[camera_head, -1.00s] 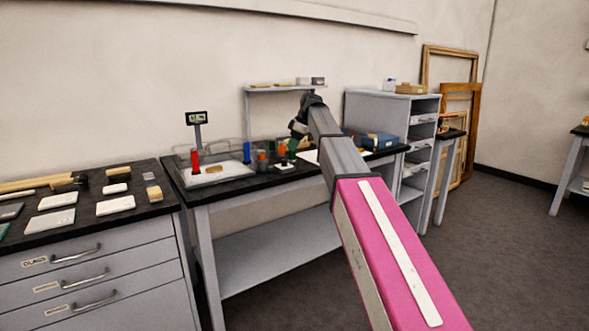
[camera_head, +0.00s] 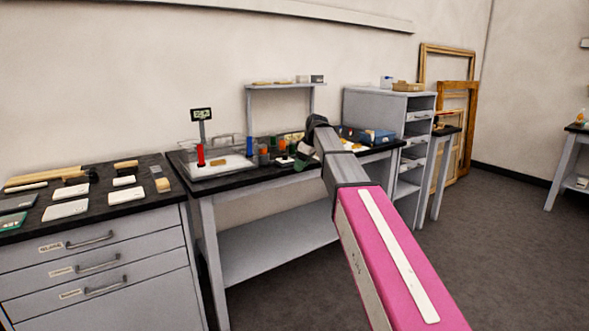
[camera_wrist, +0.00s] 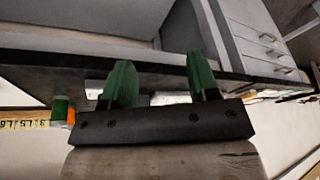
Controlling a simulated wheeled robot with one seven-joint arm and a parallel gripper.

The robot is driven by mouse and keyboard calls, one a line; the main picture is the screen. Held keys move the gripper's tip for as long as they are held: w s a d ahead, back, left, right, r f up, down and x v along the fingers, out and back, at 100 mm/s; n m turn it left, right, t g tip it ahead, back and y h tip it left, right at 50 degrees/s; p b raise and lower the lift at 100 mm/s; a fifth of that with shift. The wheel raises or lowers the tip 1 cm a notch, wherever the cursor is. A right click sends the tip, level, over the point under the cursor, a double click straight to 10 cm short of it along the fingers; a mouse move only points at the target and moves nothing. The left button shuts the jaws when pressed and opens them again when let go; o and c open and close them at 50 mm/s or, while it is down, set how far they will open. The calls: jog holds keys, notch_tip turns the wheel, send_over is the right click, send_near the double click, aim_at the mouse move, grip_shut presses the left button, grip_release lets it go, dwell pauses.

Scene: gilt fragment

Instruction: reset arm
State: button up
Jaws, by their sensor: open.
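My gripper (camera_wrist: 160,84) shows in the wrist view with its two green fingers apart and nothing between them. In the wrist view it is over the dark edge of the workbench (camera_wrist: 55,64). In the head view my pink and grey arm reaches over the right half of the black-topped bench (camera_head: 235,176); the wrist hides most of the gripper there, with a bit of green showing.
A tray with a scale (camera_head: 222,170) and red and blue bottles stands on the bench. A drawer cabinet (camera_head: 100,265) with several white pieces is at left. A blue box (camera_head: 376,136) and a grey shelf unit (camera_head: 385,103) stand right.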

jog(key=s+d+f+m+h, duration=0.1)
jog(key=s+d+f+m, duration=0.5)
jog(key=f, duration=0.5)
jog(key=s+d+f+m+h, duration=0.1)
jog(key=s+d+f, duration=0.2)
jog(key=s+f, duration=0.65)
jog(key=s+d+f+m+h, duration=0.1)
jog(key=s+d+f+m, duration=0.2)
jog(key=s+f, duration=0.4)
jog(key=s+d+f+m+h, duration=0.1)
jog(key=s+d+f+m, duration=0.2)
jog(key=s+f, duration=0.5)
jog(key=shift+d+g, duration=0.4)
jog(key=shift+d, duration=0.15)
